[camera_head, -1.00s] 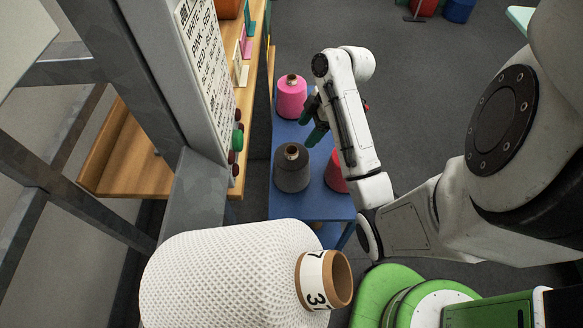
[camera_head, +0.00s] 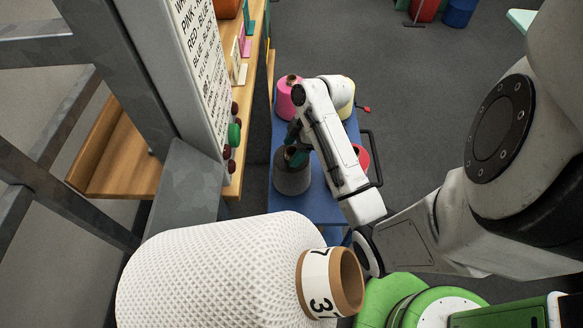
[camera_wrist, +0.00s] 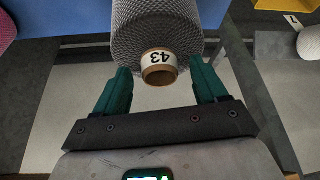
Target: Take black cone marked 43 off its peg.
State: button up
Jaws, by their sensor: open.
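The black cone marked 43 shows in the wrist view (camera_wrist: 157,30) as a dark grey wound cone with a brown tube end and a white label reading 43. In the head view the cone (camera_head: 291,178) stands on the blue cart, partly hidden by my gripper. My gripper (camera_wrist: 160,88) has its two green fingers apart, one on each side of the tube end, with gaps between. It holds nothing. In the head view my gripper (camera_head: 294,143) is just above the cone's top. The peg is hidden.
A large white cone (camera_head: 215,270) fills the near foreground. A grey post with a colour list (camera_head: 205,70) stands left.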

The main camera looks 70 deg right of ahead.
grip_shut()
dwell(0.7)
